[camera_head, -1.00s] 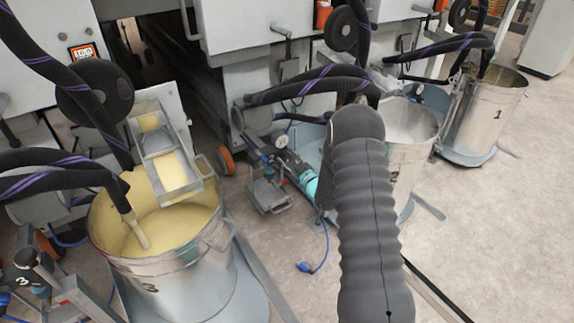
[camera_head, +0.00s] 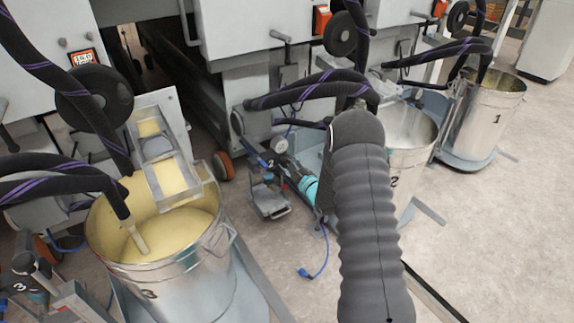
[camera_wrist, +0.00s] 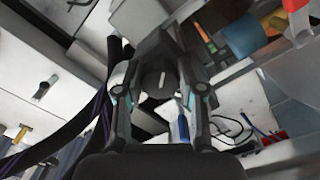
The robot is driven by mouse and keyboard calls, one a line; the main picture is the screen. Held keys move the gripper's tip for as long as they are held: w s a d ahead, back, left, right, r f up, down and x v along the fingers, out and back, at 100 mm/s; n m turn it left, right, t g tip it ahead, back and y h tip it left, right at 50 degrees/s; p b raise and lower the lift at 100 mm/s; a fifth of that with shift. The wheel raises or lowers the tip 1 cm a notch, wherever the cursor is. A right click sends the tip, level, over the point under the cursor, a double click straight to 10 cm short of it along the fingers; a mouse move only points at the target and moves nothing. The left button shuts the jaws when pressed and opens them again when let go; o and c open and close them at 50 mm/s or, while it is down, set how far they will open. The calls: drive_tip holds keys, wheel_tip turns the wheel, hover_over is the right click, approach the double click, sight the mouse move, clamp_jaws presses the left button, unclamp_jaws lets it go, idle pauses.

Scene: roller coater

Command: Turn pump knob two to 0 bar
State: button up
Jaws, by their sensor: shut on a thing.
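In the wrist view a round dark knob (camera_wrist: 154,84) with a short white mark sits between the fingers of my gripper (camera_wrist: 160,88). The fingers are closed around the knob's sides. The white mark points nearly straight up in the picture. No bar scale can be read. In the head view a pump with a turquoise part (camera_head: 308,188) and a small round gauge (camera_head: 280,145) stands left of the bucket marked 2 (camera_head: 398,165). My grey-sleeved arm covers part of this area, and my gripper is hidden there.
A bucket with yellow liquid (camera_head: 175,285) stands at the left, with black hoses above it. The bucket marked 1 (camera_head: 490,120) is at the back right. A blue-plugged cable (camera_head: 306,272) lies on the floor. The floor at the right is clear.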

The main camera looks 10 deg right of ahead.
drive_tip(key=shift+a+r, duration=0.15)
drive_tip(key=o, duration=1.2)
drive_tip(key=shift+a, duration=0.1)
drive_tip(key=shift+c, duration=0.2)
drive_tip(key=shift+d, duration=0.25)
drive_tip(key=shift+s+d, duration=0.2)
drive_tip(key=shift+s, duration=0.25)
drive_tip(key=v, duration=1.1)
